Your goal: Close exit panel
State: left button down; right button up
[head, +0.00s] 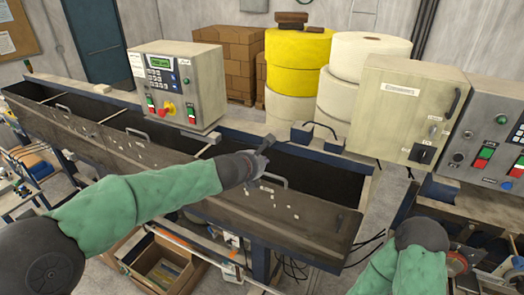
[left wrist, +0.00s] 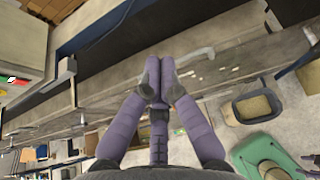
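The exit panel (head: 300,213), which I take to be the rightmost brown front panel of the long machine, is open, with the dark trough (head: 318,180) exposed behind it. Its metal handle (head: 273,181) stands on its upper part. My left gripper (head: 263,158) is just above and left of this handle. In the left wrist view the fingers of my left gripper (left wrist: 160,75) are together with nothing visible between them. The handle (left wrist: 196,61) lies just right of the fingertips; I cannot tell whether they touch. My right forearm shows at the lower right, but its gripper is not visible.
More panels (head: 62,123) with handles run left along the machine. A control box (head: 180,85) stands on its back rail, and a beige cabinet (head: 405,110) is at the right. A cardboard box (head: 160,270) sits below. Small light scraps lie on the panels.

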pick_arm(q)
jog(key=s+a+f+m+g+y+b, duration=0.1)
jog(key=s+a+f+m+g+b, duration=0.3)
jog(key=f, duration=1.2)
jog(key=s+a+f+m+y+b, duration=0.15)
jog(key=f+m+b, duration=0.5)
jog(key=f, duration=1.05)
jog(key=s+a+f+m+g+y+b, duration=0.1)
jog(key=s+a+f+m+g+b, duration=0.2)
jog(key=f+b, duration=0.85)
jog(key=s+a+f+m+g+b, duration=0.1)
jog(key=s+f+m+b, duration=0.45)
jog(key=f, duration=0.85)
jog(key=s+f+m+g, duration=0.1)
jog(key=s+f+m, duration=0.2)
jog(key=s+f, duration=0.8)
jog(key=s+d+f+m+g+h+b, duration=0.2)
jog(key=s+d+f+m+b, duration=0.1)
jog(key=s+f+m+b, duration=0.4)
jog(key=s+f, duration=0.3)
jog(key=f, duration=0.4)
jog(key=shift+s+f+h, duration=0.15)
jog(key=shift+h, duration=0.2)
pick_arm(e)
notch_tip(320, 180, down, 34)
jog(key=shift+w+f, duration=0.2)
jog(key=shift+w, duration=0.1)
